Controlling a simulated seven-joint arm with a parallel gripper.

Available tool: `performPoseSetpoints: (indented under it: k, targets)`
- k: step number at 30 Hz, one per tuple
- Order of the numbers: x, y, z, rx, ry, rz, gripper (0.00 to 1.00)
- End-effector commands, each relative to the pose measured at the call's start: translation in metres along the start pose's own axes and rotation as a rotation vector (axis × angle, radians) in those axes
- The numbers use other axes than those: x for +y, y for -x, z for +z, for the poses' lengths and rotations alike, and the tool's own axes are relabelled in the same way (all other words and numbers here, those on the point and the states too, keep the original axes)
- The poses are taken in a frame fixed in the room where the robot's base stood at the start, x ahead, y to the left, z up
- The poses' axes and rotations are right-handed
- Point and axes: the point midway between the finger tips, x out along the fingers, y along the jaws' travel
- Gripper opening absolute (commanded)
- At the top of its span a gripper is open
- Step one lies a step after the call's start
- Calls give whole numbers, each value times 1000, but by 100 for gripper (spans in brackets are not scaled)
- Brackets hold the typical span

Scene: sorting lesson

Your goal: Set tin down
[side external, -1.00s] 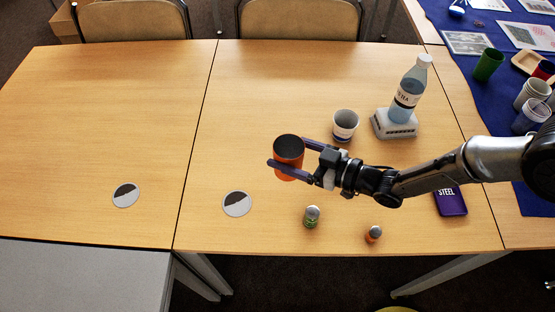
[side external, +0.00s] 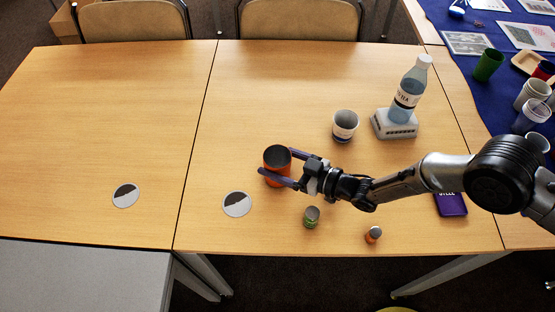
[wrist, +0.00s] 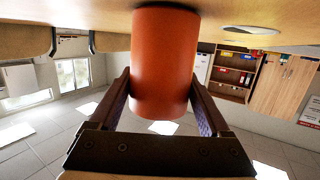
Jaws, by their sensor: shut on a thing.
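The tin (side external: 276,172) is an orange cylinder with a dark top, upright in the side view, on or just above the wooden table; I cannot tell if its base touches. My gripper (side external: 275,165) is shut on it from the right, one finger on each side. In the wrist view the tin (wrist: 164,65) stands between the two fingers of my gripper (wrist: 163,90), its far end at the table surface. That view appears upside down.
Two round black-and-white discs lie on the table, one (side external: 236,204) left of the tin, one (side external: 126,195) farther left. A paper cup (side external: 345,125), a bottle (side external: 408,90) on a white block (side external: 394,124) and small jars (side external: 311,217) (side external: 373,235) stand to the right. The left table is mostly clear.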

Motion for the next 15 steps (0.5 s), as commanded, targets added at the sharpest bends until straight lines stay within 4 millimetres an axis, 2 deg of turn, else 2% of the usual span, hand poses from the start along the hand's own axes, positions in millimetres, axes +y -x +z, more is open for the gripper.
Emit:
performPoseSetpoints:
  k: [3, 4, 6, 7, 15]
  targets:
    - [0, -1, 1, 4, 1, 0, 0]
    - [0, -1, 3, 0, 0, 0, 84]
    - [0, 0, 3, 0, 0, 0, 97]
    - [0, 0, 3, 0, 0, 0, 100]
    - [0, 0, 1, 0, 0, 0, 100]
